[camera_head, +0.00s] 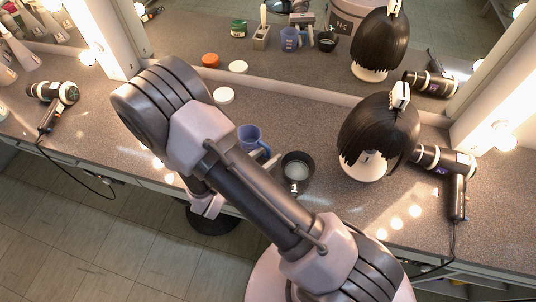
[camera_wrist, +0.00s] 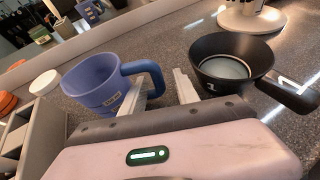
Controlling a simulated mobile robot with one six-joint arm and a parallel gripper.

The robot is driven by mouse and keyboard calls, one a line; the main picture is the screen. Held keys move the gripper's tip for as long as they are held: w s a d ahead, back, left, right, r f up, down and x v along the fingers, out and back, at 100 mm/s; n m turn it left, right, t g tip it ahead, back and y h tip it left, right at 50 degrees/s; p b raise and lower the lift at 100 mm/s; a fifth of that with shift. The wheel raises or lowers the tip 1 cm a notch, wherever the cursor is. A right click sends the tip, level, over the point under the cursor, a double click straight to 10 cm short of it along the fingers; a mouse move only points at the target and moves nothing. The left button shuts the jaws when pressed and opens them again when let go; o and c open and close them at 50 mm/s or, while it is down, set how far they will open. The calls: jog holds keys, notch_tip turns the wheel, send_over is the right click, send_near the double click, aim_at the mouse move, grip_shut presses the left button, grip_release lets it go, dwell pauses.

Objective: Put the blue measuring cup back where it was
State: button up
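The blue measuring cup (camera_head: 250,138) stands upright on the speckled counter, partly hidden by my arm in the head view. In the wrist view the cup (camera_wrist: 92,88) shows a pale label and a darker blue handle on its right side. My gripper (camera_wrist: 160,88) is open, with its two pale fingers apart. The left finger is close to the cup's handle; I cannot tell whether they touch. The right finger is near a black handled pan (camera_wrist: 232,62) marked 1, which also shows in the head view (camera_head: 297,167).
A grey caddy (camera_wrist: 38,132) stands left of the cup. A white lid (camera_head: 223,95) lies behind it. A black-wigged head (camera_head: 378,135) and a hair dryer (camera_head: 445,160) are at right; another dryer (camera_head: 55,93) lies at left. A mirror (camera_head: 330,70) closes the back.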

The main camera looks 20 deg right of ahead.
jog(key=shift+s+a+r+p, duration=0.1)
jog(key=shift+a+r+p, duration=0.15)
jog(key=shift+r+p, duration=0.15)
jog(key=p+v, duration=0.3)
jog(key=v, duration=0.8)
jog(key=shift+r, duration=0.15)
jog(key=s+d+r+m+g+y, duration=0.2)
jog(key=s+d+r+m+g, duration=0.15)
jog(key=r+m, duration=0.4)
jog(key=s+d+r+m+g+y, duration=0.35)
jog(key=r+m, duration=0.25)
jog(key=m, duration=0.2)
jog(key=s+a+r+m+t+y, duration=0.2)
jog(key=r+m+t+y, duration=0.15)
jog(key=r+m, duration=0.35)
jog(key=s+a+r+m+t+y, duration=0.2)
jog(key=r+m+y, duration=0.2)
jog(key=r+m, duration=0.25)
jog(key=f+b, duration=0.1)
jog(key=b, duration=0.1)
jog(key=f+b, duration=0.2)
jog(key=shift+w+a+f, duration=0.1)
jog(key=shift+w+f, duration=0.1)
jog(key=shift+f, duration=0.05)
